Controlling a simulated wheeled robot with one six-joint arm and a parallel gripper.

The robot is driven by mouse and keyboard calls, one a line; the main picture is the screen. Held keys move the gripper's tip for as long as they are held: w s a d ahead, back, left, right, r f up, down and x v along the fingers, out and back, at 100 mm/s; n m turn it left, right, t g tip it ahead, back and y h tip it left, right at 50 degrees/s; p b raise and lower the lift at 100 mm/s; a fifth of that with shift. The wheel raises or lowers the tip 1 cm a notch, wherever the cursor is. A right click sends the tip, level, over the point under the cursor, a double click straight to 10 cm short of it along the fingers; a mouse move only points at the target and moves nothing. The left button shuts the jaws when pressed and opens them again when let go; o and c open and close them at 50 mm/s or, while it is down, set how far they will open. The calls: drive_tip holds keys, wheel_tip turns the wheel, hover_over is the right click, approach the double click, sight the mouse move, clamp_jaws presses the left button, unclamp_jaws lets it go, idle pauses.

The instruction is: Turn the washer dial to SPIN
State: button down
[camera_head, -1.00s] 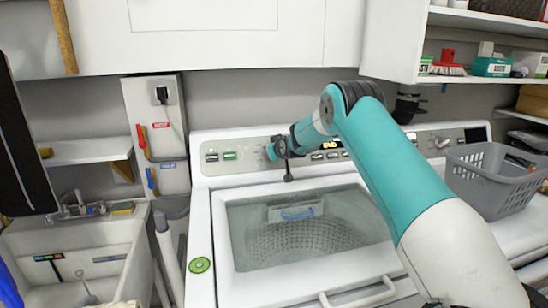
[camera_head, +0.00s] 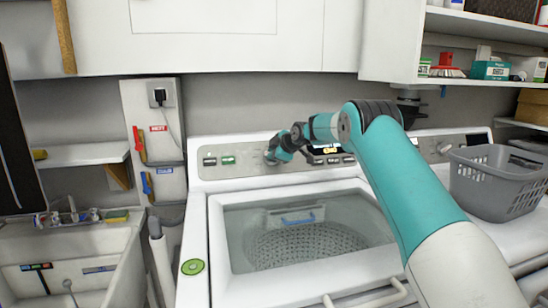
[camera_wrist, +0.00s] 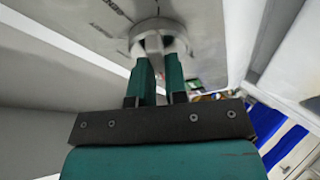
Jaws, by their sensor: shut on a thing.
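The washer (camera_head: 196,240) stands in the middle of the head view, with its control panel (camera_head: 240,174) along the back. The round silver dial (camera_wrist: 160,34) is at the top of the wrist view, on the panel. My gripper (camera_wrist: 160,62) has its two green fingers on either side of the dial's knob, shut on it. In the head view my gripper (camera_head: 273,154) is at the left part of the panel and hides most of the dial. Printed marks around the dial are too blurred to read, so its setting cannot be told.
The washer's glass lid (camera_head: 300,232) is below the panel. A grey basket (camera_head: 486,180) stands on the right-hand machine. A sink (camera_head: 118,262) is at the left. Cabinets (camera_head: 200,40) hang above the washer. My arm crosses the right side of the washer.

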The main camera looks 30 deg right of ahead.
drive_tip(key=n, duration=0.2)
drive_tip(key=n+g+p, duration=0.1)
drive_tip(key=n, duration=0.1)
drive_tip(key=shift+r+n+g+y, duration=0.15)
drive_tip(key=shift+n+g+y, duration=0.15)
drive_tip(key=shift+n, duration=0.1)
drive_tip(key=n+p, duration=0.1)
drive_tip(key=n, duration=0.1)
drive_tip(key=n+g+p, duration=0.1)
drive_tip(key=n, duration=0.1)
drive_tip(key=shift+w+g, duration=0.1)
drive_tip(key=shift+g, duration=0.2)
drive_tip(key=shift+n, duration=0.4)
drive_tip(key=c, duration=1.1)
unclamp_jaws()
drive_tip(key=shift+c, duration=0.2)
drive_tip(key=b+v, duration=0.4)
drive_tip(key=v, duration=1.3)
drive_tip(key=shift+a, duration=0.25)
